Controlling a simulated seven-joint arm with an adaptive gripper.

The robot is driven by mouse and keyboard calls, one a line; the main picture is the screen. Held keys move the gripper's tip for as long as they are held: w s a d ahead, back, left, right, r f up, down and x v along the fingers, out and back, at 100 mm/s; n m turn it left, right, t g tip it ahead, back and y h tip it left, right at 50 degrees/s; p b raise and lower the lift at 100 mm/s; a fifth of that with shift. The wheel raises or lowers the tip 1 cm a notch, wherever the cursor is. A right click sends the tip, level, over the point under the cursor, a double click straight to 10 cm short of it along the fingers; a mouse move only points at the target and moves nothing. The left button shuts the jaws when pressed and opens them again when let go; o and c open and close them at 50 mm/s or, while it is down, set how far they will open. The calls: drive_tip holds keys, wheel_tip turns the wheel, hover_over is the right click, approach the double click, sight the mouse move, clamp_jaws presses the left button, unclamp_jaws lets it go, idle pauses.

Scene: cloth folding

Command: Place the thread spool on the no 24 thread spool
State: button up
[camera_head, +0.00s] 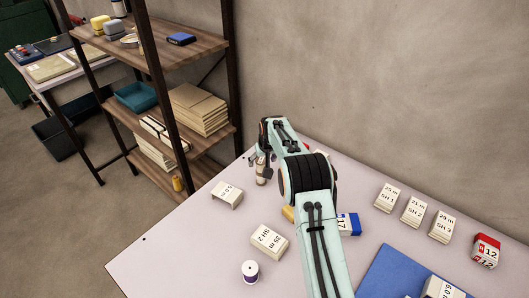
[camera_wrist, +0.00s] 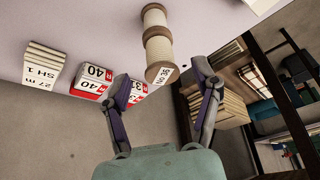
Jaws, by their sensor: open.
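In the wrist view, which looks upside down, two pale thread spools (camera_wrist: 158,48) with wooden flanges appear stacked end to end, standing on the table. I cannot read a number 24 on either. My gripper (camera_wrist: 160,76) is open, its two fingers apart on either side of the free end of the stack, with nothing clearly held. In the head view, my gripper (camera_head: 262,160) is at the table's far left edge, and part of a pale spool (camera_head: 261,177) shows just below it.
The table (camera_head: 180,250) also bears white labelled boxes (camera_head: 269,240), a small white block (camera_head: 227,194), several boxes at right (camera_head: 412,211), a red box (camera_head: 487,249) and a blue mat (camera_head: 385,272). A shelf (camera_head: 190,45) stands beyond the table's left edge. My arm hides the table's middle.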

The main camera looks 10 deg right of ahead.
drive_tip(key=s+d+r, duration=0.1)
drive_tip(key=s+r, duration=1)
drive_tip(key=r, duration=0.3)
drive_tip(key=s+d+m+g, duration=0.1)
drive_tip(key=s+g, duration=0.3)
drive_tip(key=s, duration=3.1)
drive_tip(key=shift+s+d+r+g, duration=0.15)
drive_tip(key=shift+s+r+g, duration=0.15)
drive_tip(key=shift+r, duration=0.15)
